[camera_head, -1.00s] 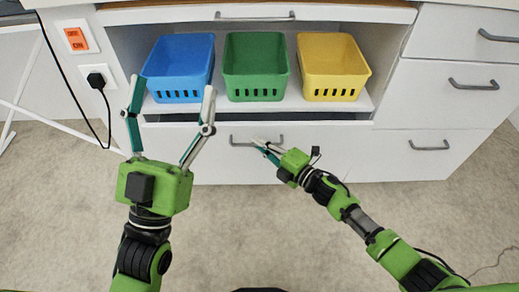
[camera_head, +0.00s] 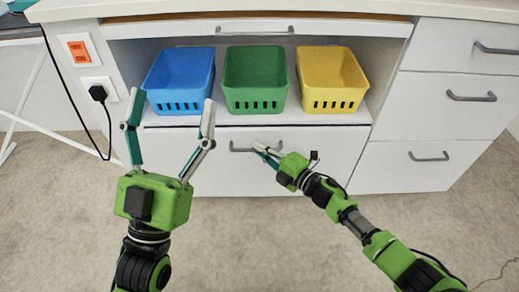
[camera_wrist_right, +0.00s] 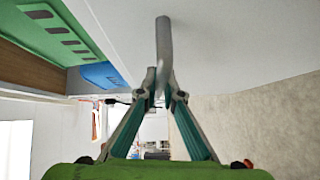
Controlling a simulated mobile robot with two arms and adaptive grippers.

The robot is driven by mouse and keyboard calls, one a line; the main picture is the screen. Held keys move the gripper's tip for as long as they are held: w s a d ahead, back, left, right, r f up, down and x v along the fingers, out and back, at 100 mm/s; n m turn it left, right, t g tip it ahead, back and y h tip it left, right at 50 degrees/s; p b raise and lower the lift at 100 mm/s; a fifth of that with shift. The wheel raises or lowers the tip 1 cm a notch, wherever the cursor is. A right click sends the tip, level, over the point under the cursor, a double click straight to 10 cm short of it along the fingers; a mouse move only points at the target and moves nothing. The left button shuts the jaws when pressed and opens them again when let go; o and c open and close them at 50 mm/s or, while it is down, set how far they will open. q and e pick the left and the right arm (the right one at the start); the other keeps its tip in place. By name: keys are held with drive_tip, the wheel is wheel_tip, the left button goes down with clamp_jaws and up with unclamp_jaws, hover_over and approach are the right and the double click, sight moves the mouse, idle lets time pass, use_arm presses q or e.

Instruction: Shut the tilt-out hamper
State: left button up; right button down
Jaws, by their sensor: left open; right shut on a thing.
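The tilt-out hamper's white front panel (camera_head: 343,150) is below the shelf with the bins. My right gripper (camera_head: 262,148) is shut on this handle. In the right wrist view the handle (camera_wrist_right: 163,40) runs between the fingertips of my right gripper (camera_wrist_right: 160,90). My left gripper (camera_head: 172,98) is open and empty, in front of the panel's left part and the blue bin.
A blue bin (camera_head: 180,75), a green bin (camera_head: 255,78) and a yellow bin (camera_head: 331,78) stand on the open shelf above the panel. Drawers (camera_head: 450,125) are at right. A black cord (camera_head: 75,85) runs to an outlet at left.

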drive_tip(key=c, duration=2.4)
unclamp_jaws()
drive_tip(key=shift+w+d+r, duration=0.1)
drive_tip(key=shift+w+r, duration=0.2)
drive_tip(key=shift+w, duration=0.05)
drive_tip(key=shift+c, duration=0.2)
drive_tip(key=shift+f, duration=0.1)
drive_tip(key=shift+s, duration=0.15)
drive_tip(key=shift+s+d+f, duration=0.15)
drive_tip(key=shift+s+d, duration=0.05)
drive_tip(key=v, duration=1.1)
drive_tip(key=shift+s, duration=0.15)
drive_tip(key=shift+r, duration=0.25)
